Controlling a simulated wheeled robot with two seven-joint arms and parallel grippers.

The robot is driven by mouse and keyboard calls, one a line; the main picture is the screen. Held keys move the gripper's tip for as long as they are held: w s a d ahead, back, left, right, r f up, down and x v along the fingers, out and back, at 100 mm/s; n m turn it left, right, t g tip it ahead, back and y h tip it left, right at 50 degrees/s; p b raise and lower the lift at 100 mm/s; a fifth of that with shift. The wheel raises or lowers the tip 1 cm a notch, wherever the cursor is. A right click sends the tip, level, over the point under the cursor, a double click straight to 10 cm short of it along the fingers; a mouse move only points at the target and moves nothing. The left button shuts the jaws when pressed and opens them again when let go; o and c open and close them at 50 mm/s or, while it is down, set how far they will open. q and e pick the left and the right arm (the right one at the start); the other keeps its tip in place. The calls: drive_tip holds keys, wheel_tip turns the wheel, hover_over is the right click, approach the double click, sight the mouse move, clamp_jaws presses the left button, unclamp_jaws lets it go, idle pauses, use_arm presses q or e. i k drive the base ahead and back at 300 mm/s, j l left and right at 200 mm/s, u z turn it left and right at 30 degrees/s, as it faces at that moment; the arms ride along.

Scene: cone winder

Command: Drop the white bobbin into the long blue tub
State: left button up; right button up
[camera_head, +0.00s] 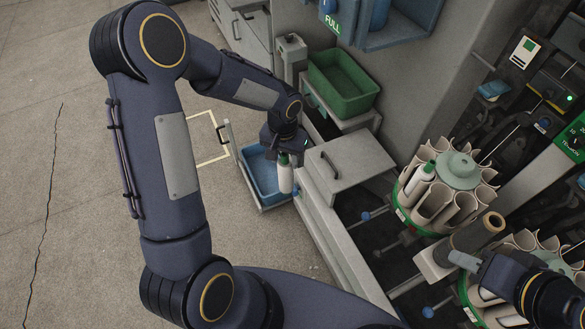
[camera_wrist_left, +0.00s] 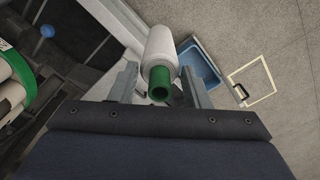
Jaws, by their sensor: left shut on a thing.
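The white bobbin (camera_head: 285,179) with a green end hangs roughly upright in my left gripper (camera_head: 285,158), which is shut on it. In the left wrist view, the bobbin (camera_wrist_left: 160,50) sits between the fingers with its green end toward the camera. The long blue tub (camera_head: 265,186) is low beside the machine, just left of and behind the bobbin in the head view. The tub also shows in the left wrist view (camera_wrist_left: 203,68), right of the bobbin and partly hidden. My right gripper (camera_head: 464,261) is at the lower right by a grey-brown tube; its jaws are unclear.
A green bin (camera_head: 343,83) sits on a grey shelf behind my left gripper. A grey box (camera_head: 350,162) stands right of it. Round holders with cream pockets (camera_head: 457,185) stand on the right. The floor at left is clear, with a yellowish outlined square (camera_head: 207,139).

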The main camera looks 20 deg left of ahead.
sight(264, 177)
drive_tip(key=i+j+z, duration=0.2)
drive_tip(key=i+j, duration=0.15)
drive_tip(key=j, duration=0.25)
drive_tip(key=i+j+z, duration=0.15)
drive_tip(key=j, duration=0.15)
drive_tip(key=i+j+z, duration=0.1)
drive_tip(key=j, duration=0.2)
drive_tip(key=i+j+z, duration=0.1)
drive_tip(key=j, duration=0.25)
drive_tip(key=i, duration=0.1)
